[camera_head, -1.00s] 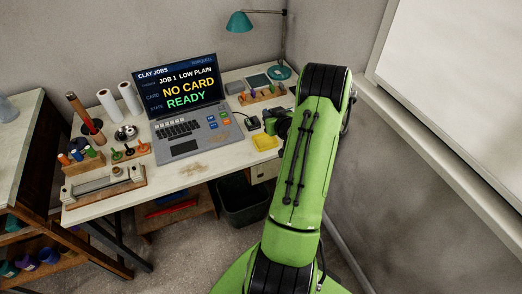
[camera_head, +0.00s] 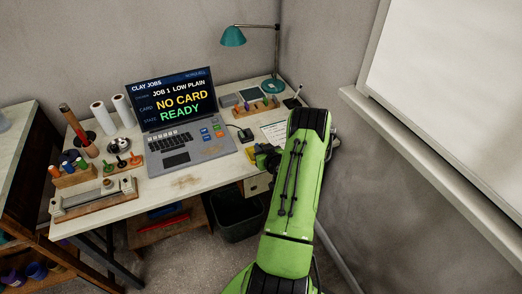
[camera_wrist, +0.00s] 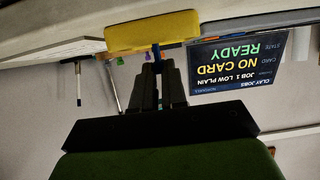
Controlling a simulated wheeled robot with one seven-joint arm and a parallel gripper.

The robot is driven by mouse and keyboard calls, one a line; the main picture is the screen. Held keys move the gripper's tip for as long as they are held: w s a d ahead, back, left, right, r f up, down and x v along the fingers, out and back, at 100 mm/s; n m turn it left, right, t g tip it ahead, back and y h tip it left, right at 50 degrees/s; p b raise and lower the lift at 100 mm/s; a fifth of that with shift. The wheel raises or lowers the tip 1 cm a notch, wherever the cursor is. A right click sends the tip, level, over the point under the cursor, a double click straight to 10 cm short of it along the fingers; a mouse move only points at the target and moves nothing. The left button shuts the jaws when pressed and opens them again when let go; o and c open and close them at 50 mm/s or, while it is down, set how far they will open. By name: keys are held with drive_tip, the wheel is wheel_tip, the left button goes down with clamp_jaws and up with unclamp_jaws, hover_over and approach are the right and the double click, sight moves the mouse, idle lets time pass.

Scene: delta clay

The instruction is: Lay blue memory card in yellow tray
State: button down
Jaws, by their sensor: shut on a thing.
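The wrist view is upside down. In it my gripper (camera_wrist: 158,75) is shut on the blue memory card (camera_wrist: 156,56), which shows as a thin dark-blue strip between the fingertips. The yellow tray (camera_wrist: 152,30) lies right beyond the fingertips, at the table's edge. The card's end overlaps the tray's side in the picture; I cannot tell whether they touch. In the head view a small yellow part of the tray (camera_head: 250,152) shows beside my wrist, and my arm hides the fingertips and the card.
The open laptop (camera_head: 187,148) stands left of the tray, its screen reading "NO CARD READY". A paper sheet (camera_head: 274,132) lies behind my wrist. A wooden rack with coloured pegs (camera_head: 258,107) and a teal lamp (camera_head: 233,37) are at the back. A dark bin (camera_head: 235,215) stands below the table.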

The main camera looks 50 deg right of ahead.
drive_tip(key=shift+f, duration=0.25)
drive_tip(key=c, duration=1.2)
unclamp_jaws()
drive_tip(key=shift+r, duration=0.1)
drive_tip(key=shift+o, duration=0.2)
